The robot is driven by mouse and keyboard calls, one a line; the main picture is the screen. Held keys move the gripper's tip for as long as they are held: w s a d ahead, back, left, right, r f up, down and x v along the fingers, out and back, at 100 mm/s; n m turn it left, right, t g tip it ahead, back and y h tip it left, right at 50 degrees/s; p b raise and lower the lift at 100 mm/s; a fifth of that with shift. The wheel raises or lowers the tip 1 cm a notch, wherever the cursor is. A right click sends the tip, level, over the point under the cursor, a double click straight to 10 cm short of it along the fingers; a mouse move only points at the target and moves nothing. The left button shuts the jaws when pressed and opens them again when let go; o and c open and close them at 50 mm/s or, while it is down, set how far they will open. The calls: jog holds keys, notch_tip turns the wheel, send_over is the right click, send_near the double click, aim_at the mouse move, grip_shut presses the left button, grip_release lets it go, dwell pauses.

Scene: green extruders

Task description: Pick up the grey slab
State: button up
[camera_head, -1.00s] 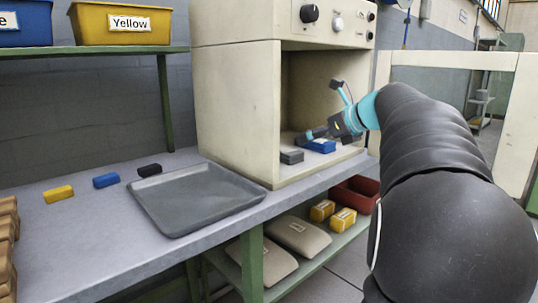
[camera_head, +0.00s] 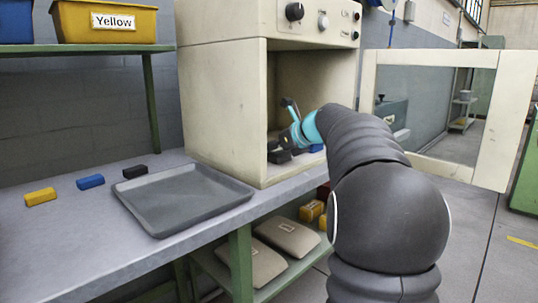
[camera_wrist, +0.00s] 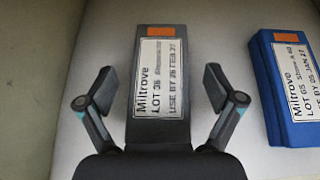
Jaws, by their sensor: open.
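The grey slab (camera_wrist: 161,80) lies on the floor of the open cabinet, with a white "Miltrove" label and an orange patch facing up in the wrist view. My gripper (camera_wrist: 157,88) is open, with one finger on each side of the slab and a gap at both sides. In the head view my gripper (camera_head: 286,149) is inside the cabinet, and the slab (camera_head: 279,157) shows partly below it.
A blue slab (camera_wrist: 290,88) lies to the right of the grey one. The cabinet's side wall (camera_head: 222,110) and open door (camera_head: 487,120) flank my arm. A grey tray (camera_head: 183,197) sits on the bench, with yellow (camera_head: 40,197), blue (camera_head: 90,182) and black (camera_head: 135,171) blocks beside it.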

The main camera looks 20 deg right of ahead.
jog(key=shift+w+a+f, duration=0.2)
jog(key=shift+w+f, duration=0.05)
jog(key=shift+w, duration=0.2)
jog(key=c, duration=1.5)
jog(key=shift+r, duration=0.1)
